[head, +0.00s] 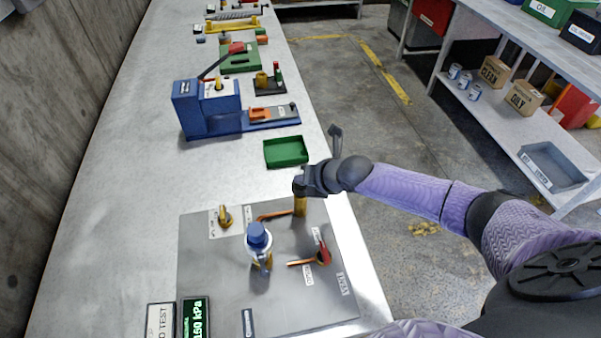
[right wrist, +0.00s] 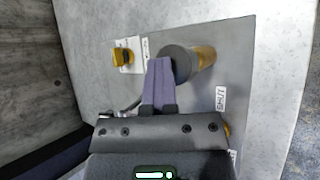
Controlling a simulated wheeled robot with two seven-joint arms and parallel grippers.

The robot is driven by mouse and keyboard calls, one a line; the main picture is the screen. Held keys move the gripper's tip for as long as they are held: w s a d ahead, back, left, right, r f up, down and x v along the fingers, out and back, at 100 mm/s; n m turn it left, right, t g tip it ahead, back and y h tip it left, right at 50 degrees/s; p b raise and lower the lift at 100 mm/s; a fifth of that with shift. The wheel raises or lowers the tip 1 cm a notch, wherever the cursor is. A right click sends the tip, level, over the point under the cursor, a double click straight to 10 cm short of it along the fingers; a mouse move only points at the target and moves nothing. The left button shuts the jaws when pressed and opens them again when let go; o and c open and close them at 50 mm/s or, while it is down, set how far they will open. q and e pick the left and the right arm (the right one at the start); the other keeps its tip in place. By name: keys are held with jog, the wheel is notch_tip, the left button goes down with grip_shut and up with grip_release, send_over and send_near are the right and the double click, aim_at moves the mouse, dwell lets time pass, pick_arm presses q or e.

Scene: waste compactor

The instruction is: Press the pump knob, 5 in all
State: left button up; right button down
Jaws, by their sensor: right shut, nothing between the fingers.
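The pump stands on the grey panel (head: 215,275) in the head view. Its brass body (head: 300,207) shows just below my right gripper (head: 304,184), which hides its top. In the right wrist view a dark round knob (right wrist: 181,63) caps the brass body (right wrist: 204,58). My right gripper's purple fingers (right wrist: 160,63) are shut together and empty, with their tips beside the knob in the picture. I cannot tell whether they touch it. My left gripper is in neither view.
The panel also carries a yellow knob (head: 225,216), a blue-capped fitting (head: 258,237) and a red-handled valve (head: 323,254). A green kPa display (head: 196,318) is at the front. A green tray (head: 286,152) and a blue device (head: 207,108) stand beyond the panel.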

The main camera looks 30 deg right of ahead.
jog(key=shift+r+p, duration=1.8)
jog(key=shift+r, duration=0.4)
notch_tip(320, 180, up, 5)
jog(key=p, duration=0.4)
dwell(1.3)
